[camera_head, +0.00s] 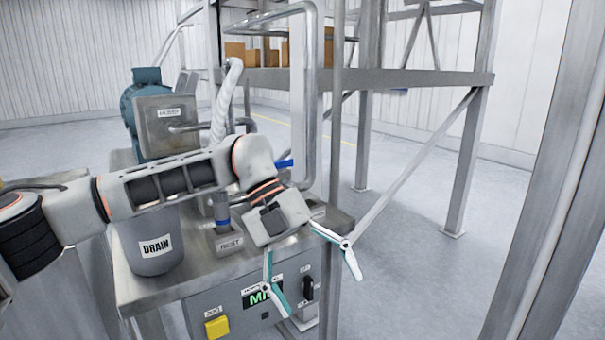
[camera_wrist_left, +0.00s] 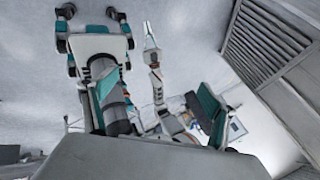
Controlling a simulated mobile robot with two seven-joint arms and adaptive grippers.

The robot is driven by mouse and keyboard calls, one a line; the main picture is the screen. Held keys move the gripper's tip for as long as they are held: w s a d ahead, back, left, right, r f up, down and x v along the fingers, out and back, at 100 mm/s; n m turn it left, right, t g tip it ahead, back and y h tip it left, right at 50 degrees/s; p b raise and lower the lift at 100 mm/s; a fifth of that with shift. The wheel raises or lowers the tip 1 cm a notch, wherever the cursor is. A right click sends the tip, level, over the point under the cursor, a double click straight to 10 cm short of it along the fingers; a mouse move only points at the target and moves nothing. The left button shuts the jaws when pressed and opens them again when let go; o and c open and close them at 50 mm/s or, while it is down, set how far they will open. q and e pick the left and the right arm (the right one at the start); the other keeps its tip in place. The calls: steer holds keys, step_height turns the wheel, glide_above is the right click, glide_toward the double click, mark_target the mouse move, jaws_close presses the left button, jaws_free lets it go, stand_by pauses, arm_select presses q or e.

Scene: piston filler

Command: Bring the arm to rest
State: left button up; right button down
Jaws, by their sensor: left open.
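My left arm reaches across the piston filler from the left in the head view. My left gripper (camera_head: 309,268) is open and empty, its two white and teal fingers spread wide in front of the filler's control panel (camera_head: 232,318). The gripper points down and to the right, past the front edge of the steel top. From this angle I cannot tell how far the fingers are from the panel. My right gripper does not show in the head view.
A grey drain container (camera_head: 150,262) stands on the steel top (camera_head: 168,288) under my left forearm. A reject chute (camera_head: 228,243) and a bent steel pipe (camera_head: 308,100) are close to the wrist. Open floor (camera_head: 410,275) lies to the right.

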arm_select(q)
steer(key=s+d+n+g+h, duration=0.2)
steer(key=s+d+h, duration=0.5)
steer(key=d+h, duration=0.6)
steer(key=w+a+f+n+t+h, duration=0.15)
steer(key=w+a+n+t, duration=0.25)
steer(key=n+t, duration=0.4)
steer(key=w+a+f+n+t+h, duration=0.1)
steer(key=w+a+f+n+t, duration=0.25)
steer(key=n+t, duration=0.4)
steer(key=w+a+f+n+t+y, duration=0.2)
steer(key=a+f+n+t+y, duration=0.65)
steer(key=f, duration=0.35)
steer(key=s+a+f+n+g+y, duration=0.2)
steer(key=s+a+f, duration=0.3)
steer(key=f, duration=0.3)
steer(key=s+a+f+n+g+y, duration=0.2)
steer(key=s+a+f+y, duration=0.2)
steer(key=s+a+f, duration=0.2)
steer(key=s+a+f+n+g+y, duration=0.1)
steer(key=s+a+f+y, duration=0.3)
steer(key=f, duration=0.8)
steer(key=s+a+g, duration=0.1)
steer(key=s+a, duration=0.1)
steer(key=a, duration=0.2)
steer(key=shift+a+n+g, duration=0.3)
steer(key=shift+a+n, duration=0.1)
steer(key=shift+s, duration=0.1)
